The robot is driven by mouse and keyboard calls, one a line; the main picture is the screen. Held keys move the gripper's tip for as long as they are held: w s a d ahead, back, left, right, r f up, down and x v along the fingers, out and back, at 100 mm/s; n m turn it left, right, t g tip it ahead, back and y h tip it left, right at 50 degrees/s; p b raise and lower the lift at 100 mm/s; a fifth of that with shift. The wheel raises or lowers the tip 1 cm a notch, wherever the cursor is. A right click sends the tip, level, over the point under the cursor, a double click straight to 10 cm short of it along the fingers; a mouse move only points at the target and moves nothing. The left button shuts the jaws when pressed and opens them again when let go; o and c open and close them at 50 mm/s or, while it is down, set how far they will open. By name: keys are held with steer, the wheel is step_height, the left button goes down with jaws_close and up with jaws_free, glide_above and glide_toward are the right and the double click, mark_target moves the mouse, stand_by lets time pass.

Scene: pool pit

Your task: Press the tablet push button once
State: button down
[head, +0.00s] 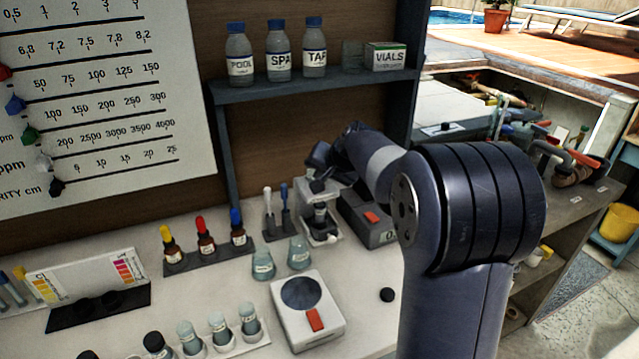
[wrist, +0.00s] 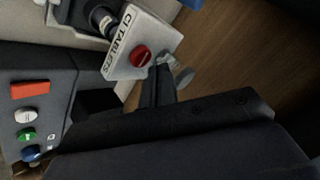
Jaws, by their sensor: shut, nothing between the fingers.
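The tablet push button (wrist: 141,55) is a round red knob on a white block marked "Cl TABLETS" (wrist: 118,66) in the wrist view. My gripper (wrist: 160,64) is shut and empty, its dark fingertips close beside the button's right side in that view. I cannot tell whether they touch it. In the head view my gripper (head: 318,172) is over the top of the white tablet dispenser (head: 325,199), which stands at the back of the bench. The arm and gripper hide the button there.
Two stirrers in a rack (head: 284,222) stand to the left. A shelf with bottles (head: 276,62) is above. A scale (head: 306,309) lies in front.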

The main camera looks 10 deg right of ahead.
step_height(320, 180, up, 5)
steer(key=p, duration=0.4)
stand_by(0.3)
steer(key=shift+f, duration=0.1)
stand_by(0.3)
